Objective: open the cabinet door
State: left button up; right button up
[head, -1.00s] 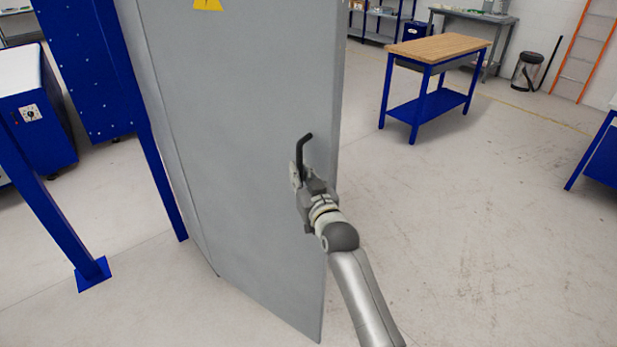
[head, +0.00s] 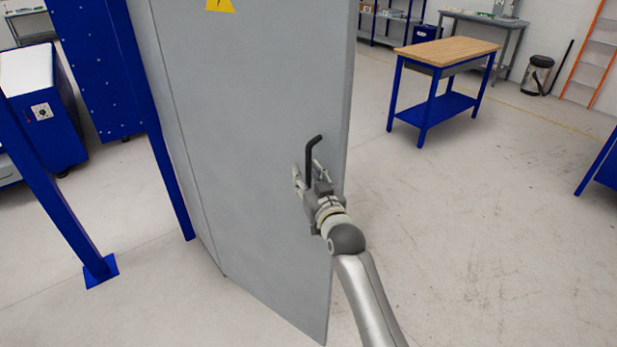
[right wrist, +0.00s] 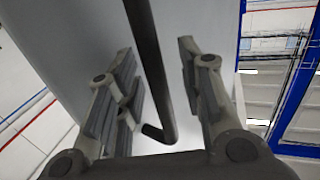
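The grey cabinet door (head: 255,110) stands in the middle of the head view with a yellow warning sign (head: 220,4) near its top. Its free right edge shows, with floor beyond it. A black bent handle (head: 313,148) is on the door near that edge. My right gripper (head: 309,176) is at the handle, its fingers spread to either side. In the right wrist view the handle (right wrist: 150,65) runs between the two open fingers, with visible gaps on both sides. My left gripper is not in view.
Blue posts and a blue frame (head: 165,160) stand left of the door. A blue bench with a wooden top (head: 448,50) stands behind at the right. A bin (head: 537,75) and an orange ladder (head: 590,60) are farther back. The floor right of the door is clear.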

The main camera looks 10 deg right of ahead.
jog(key=v, duration=1.2)
jog(key=shift+a, duration=0.1)
